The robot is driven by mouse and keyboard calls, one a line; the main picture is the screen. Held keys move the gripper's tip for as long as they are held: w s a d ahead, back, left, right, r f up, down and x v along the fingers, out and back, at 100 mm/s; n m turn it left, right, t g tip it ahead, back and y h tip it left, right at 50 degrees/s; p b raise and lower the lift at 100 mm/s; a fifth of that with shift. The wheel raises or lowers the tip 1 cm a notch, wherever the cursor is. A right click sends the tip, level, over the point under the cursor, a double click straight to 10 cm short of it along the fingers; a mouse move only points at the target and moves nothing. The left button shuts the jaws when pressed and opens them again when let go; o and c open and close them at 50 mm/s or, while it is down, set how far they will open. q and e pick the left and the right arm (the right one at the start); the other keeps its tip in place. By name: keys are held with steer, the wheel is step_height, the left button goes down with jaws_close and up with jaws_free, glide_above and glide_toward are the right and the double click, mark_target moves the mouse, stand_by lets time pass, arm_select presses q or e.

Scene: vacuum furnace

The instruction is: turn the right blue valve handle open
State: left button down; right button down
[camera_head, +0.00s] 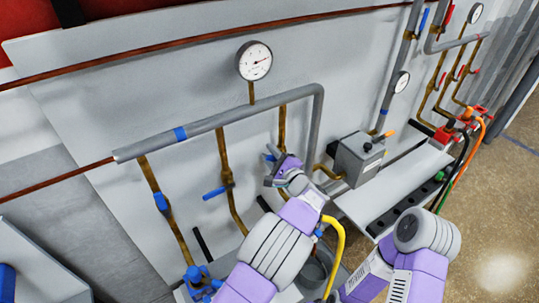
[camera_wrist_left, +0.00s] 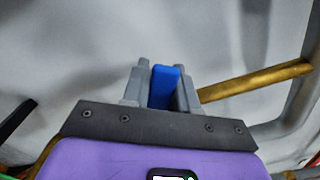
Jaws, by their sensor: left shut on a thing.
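The right blue valve handle (camera_head: 269,157) is on the rightmost brass pipe (camera_head: 282,125) under the grey pipe. My left gripper (camera_head: 274,168) is at this handle and shut on it. In the left wrist view the blue handle (camera_wrist_left: 164,88) stands between the two grey fingers of the left gripper (camera_wrist_left: 161,90), with a brass pipe (camera_wrist_left: 255,82) running off to the right. The gripper hides much of the valve body in the head view. My right arm shows at the lower right, but its gripper is not seen.
Another blue valve handle (camera_head: 214,192) is on the middle brass pipe to the left. A pressure gauge (camera_head: 255,61) is above the grey pipe (camera_head: 225,118). A grey box (camera_head: 358,160) stands to the right. A yellow hose (camera_head: 338,245) runs beside my left arm.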

mark_target(275, 159)
arm_select(q)
steer(key=shift+m, duration=0.3)
steer(key=c, duration=1)
jaws_free()
steer(key=shift+o, duration=0.2)
steer(key=shift+d, duration=0.1)
steer(key=v, duration=0.7)
steer(key=shift+s, duration=0.2)
steer(key=shift+d, duration=0.1)
